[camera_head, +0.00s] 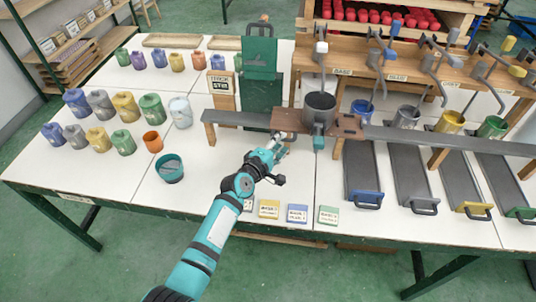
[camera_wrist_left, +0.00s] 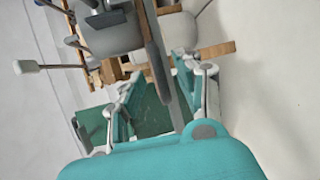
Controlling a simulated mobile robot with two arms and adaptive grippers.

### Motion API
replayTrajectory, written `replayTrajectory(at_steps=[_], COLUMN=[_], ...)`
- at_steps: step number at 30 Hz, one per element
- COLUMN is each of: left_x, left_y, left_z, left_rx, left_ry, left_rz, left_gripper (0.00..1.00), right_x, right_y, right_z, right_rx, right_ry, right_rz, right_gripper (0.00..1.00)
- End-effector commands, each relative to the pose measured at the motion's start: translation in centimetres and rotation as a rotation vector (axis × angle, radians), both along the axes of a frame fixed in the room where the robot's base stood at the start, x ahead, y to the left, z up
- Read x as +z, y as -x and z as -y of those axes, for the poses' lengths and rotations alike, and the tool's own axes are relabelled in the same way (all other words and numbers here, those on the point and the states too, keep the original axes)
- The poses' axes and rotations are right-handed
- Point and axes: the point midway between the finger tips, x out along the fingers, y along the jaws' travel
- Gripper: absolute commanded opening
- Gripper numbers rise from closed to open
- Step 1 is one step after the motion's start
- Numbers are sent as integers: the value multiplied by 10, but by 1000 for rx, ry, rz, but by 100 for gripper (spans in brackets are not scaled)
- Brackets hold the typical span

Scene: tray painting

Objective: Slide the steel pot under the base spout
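The steel pot (camera_head: 319,107), dark grey and upright, stands on a brown carriage (camera_head: 289,120) on the long grey rail. My right gripper is not in view.
The grey rail (camera_head: 243,118) runs left and right across the table. Coloured pots (camera_head: 125,106) stand at the left, with a teal bowl (camera_head: 169,169) nearer. Label cards (camera_head: 297,213) lie along the front edge. Grey trays with handles (camera_head: 411,175) fill the right.

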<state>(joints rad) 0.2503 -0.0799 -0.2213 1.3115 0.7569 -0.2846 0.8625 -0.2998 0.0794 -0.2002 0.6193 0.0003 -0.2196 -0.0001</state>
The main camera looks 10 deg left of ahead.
Motion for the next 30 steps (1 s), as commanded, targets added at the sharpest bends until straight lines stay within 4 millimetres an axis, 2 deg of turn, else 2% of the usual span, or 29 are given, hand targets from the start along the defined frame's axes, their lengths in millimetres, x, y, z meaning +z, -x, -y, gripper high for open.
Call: replayTrajectory(at_steps=[6,12,18,30], left_x=[8,15,18,18], left_y=[42,70,80,80], left_z=[-20,-33,-38,-38], left_rx=[1,2,1,0], left_ry=[2,0,0,1], left_rz=[0,0,1,0], left_gripper=[35,35,35,35], right_x=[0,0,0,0], right_y=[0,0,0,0], right_z=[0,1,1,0], right_rx=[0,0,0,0], right_ry=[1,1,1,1], right_rz=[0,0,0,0], right_gripper=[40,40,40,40])
